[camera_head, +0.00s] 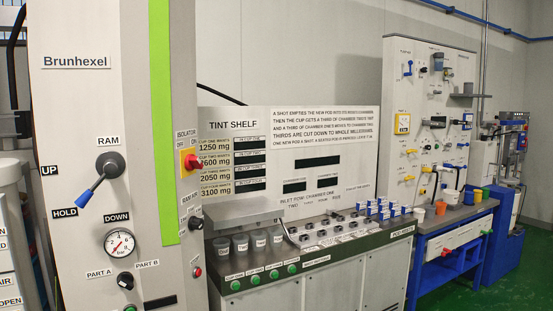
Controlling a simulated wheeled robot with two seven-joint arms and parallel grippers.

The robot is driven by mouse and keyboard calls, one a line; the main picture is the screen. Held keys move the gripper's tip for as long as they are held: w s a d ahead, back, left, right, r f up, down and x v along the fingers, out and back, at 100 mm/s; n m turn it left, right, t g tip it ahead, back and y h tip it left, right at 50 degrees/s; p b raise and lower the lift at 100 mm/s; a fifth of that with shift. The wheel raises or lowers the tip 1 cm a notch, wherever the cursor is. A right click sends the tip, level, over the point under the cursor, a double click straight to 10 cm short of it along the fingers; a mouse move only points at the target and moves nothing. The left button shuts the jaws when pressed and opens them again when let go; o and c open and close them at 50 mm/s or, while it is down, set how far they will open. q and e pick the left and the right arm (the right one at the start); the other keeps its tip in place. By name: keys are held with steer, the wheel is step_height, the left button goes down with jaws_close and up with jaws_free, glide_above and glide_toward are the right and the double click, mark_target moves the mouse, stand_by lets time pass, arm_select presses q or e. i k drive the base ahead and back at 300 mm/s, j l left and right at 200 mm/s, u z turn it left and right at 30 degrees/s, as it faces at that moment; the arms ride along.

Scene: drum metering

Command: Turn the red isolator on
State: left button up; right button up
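The red isolator (191,161) is a red knob on a yellow plate, on the right side face of the tall grey Brunhexel cabinet (85,25). An ISOLATOR label with OFF and ON stands just above it. The knob is seen from an angle, and I cannot tell which mark it points to. Neither of my grippers shows in the head view.
The cabinet front carries a blue-handled RAM lever (98,180) and a pressure gauge (119,243). Right of it, the tint shelf counter (320,255) holds several cups and blue-and-white pods. A blue bench (450,235) stands further right. Green floor (525,275) is clear at the lower right.

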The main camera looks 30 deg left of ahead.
mark_target(192, 161)
steer(key=i+u, duration=0.15)
steer(key=i, duration=0.25)
steer(key=i+l+u, duration=0.15)
steer(key=i, duration=0.3)
steer(key=i+l+u, duration=0.15)
steer(key=i, duration=0.25)
steer(key=i+l+u, duration=0.2)
steer(key=i+u, duration=0.15)
steer(key=u, duration=0.15)
steer(key=i+l+u, duration=0.25)
steer(key=u, duration=0.2)
steer(key=i+l+u, duration=0.25)
steer(key=l+u, duration=0.25)
steer(key=i+l+u, duration=0.15)
steer(key=l+u, duration=0.35)
steer(key=i+l+u, duration=0.2)
steer(key=l, duration=0.2)
steer(key=k+j, duration=0.05)
steer(key=k, duration=0.05)
